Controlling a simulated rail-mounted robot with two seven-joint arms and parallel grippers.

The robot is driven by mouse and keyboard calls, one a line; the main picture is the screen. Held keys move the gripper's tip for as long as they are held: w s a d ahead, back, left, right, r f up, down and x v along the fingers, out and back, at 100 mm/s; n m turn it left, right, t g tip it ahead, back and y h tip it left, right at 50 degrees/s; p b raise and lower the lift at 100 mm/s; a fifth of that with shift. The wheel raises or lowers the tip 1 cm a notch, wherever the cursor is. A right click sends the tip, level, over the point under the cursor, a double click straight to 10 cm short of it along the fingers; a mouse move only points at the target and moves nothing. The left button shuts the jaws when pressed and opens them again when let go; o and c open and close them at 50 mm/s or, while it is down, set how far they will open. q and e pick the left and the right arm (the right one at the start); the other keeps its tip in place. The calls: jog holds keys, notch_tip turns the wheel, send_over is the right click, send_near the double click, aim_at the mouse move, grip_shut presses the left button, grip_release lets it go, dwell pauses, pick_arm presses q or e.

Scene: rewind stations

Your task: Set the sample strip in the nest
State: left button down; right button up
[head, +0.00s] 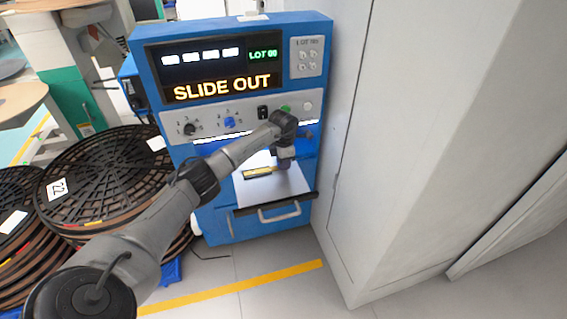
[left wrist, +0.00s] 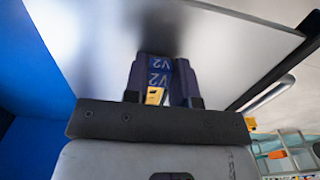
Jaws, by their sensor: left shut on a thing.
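My left gripper (head: 284,164) is over the white plate of the pulled-out slide (head: 291,186) on the blue machine. In the left wrist view my left gripper (left wrist: 163,72) is shut on a small blue and yellow piece, the sample strip (left wrist: 158,79), marked "V2". The white plate fills the area beyond the fingertips. A yellow and dark bar (head: 260,172) lies on the plate, just left of the fingers in the head view; I cannot tell whether it is the nest or part of the strip. Whether the strip touches the plate is unclear. My right gripper is out of view.
The machine's display (head: 222,86) reads "SLIDE OUT". The slide has a front handle (head: 279,212). Stacked dark reels (head: 105,180) stand at left. A tall white cabinet (head: 390,150) stands close at right. Floor in front, with a yellow line (head: 235,287), is clear.

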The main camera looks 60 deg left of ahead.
pick_arm(q)
jog(key=c, duration=0.9)
grip_release()
jog(key=shift+c, duration=0.2)
jog(key=shift+r, duration=0.1)
